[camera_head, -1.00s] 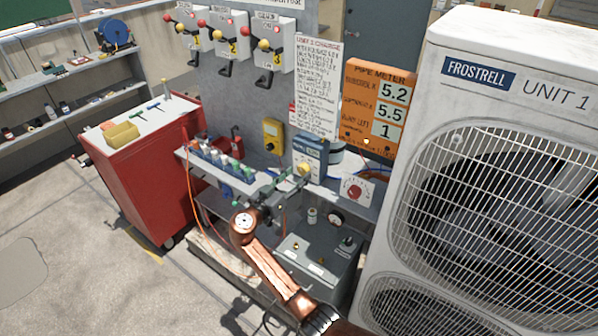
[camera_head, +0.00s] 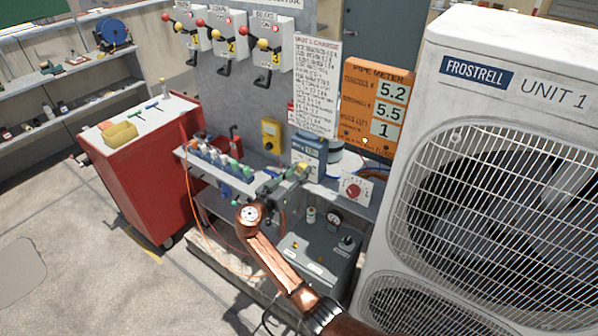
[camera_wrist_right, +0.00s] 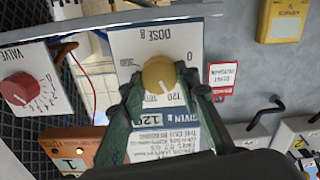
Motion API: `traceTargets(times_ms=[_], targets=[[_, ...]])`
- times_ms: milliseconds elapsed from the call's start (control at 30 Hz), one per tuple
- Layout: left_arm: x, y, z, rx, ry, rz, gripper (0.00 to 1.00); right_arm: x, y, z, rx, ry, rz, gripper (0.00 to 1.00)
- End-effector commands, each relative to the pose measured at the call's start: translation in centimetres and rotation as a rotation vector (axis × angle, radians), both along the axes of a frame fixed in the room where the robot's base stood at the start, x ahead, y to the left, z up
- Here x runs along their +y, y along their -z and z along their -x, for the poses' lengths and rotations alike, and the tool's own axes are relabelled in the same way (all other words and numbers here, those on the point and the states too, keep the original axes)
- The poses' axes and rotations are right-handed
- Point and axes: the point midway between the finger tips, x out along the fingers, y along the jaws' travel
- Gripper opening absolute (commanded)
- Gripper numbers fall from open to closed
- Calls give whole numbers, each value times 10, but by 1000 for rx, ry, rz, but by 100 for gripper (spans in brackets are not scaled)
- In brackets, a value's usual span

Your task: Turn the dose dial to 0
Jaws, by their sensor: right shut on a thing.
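The dose dial is a round yellow knob (camera_wrist_right: 159,71) on a white panel marked DOSE, upside down in the right wrist view. A 0 stands to the knob's right, and larger numbers stand below it. I cannot tell clearly where its pointer stands. My right gripper (camera_wrist_right: 161,83) has a green finger on each side of the knob and is shut on it. A number display (camera_wrist_right: 150,119) below the knob is partly covered. In the head view my right gripper (camera_head: 295,174) reaches the front of the blue dosing box (camera_head: 311,148) and hides much of the dial. My left gripper is out of view.
A red valve knob (camera_wrist_right: 18,89) on a white plate is beside the dial. A shelf of small bottles (camera_head: 212,160) is left of my gripper. An orange pipe meter (camera_head: 376,105) and a large condenser unit (camera_head: 500,150) stand to the right. A yellow meter (camera_head: 271,134) hangs behind.

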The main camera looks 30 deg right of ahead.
Motion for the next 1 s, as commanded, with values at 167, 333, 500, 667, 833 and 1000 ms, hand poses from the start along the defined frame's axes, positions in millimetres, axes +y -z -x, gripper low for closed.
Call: traceTargets(times_ms=[167, 333, 500, 667, 833, 1000], targets=[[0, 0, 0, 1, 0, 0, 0, 0, 0, 0, 0, -1, 0, 5], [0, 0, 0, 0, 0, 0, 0, 0, 0, 0, 9, -1, 4, 5], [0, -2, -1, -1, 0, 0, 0, 0, 0, 0, 54, -1, 22, 5], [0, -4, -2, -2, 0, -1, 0, 0, -1, -1, 142, -1, 59, 5], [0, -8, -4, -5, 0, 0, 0, 1, -1, -1, 276, -1, 114, 5], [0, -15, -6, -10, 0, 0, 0, 1, -1, -2, 425, -1, 177, 5]])
